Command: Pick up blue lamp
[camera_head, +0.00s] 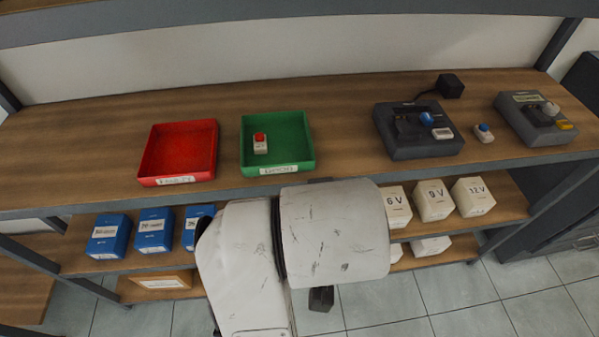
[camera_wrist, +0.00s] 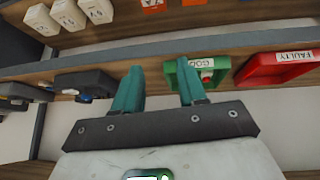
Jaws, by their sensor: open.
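A small lamp with a white base and a blue top (camera_head: 484,133) stands on the upper shelf, in the gap between two dark devices. A second blue cap (camera_head: 427,119) shows on the left dark device (camera_head: 415,145), near a white block. In the wrist view a small blue spot (camera_wrist: 83,98) shows beside a dark device; I cannot tell which blue part it is. My gripper (camera_wrist: 158,86) is open, its teal fingers apart with nothing between them. It is well away from the lamp. In the head view my white arm hides most or all of it.
A red tray (camera_head: 143,172) and a green tray (camera_head: 308,160) holding a red-topped lamp (camera_head: 260,143) stand left on the upper shelf. The right dark device (camera_head: 518,118) flanks the blue lamp. Blue boxes (camera_head: 154,230) and white boxes (camera_head: 433,200) fill the lower shelf.

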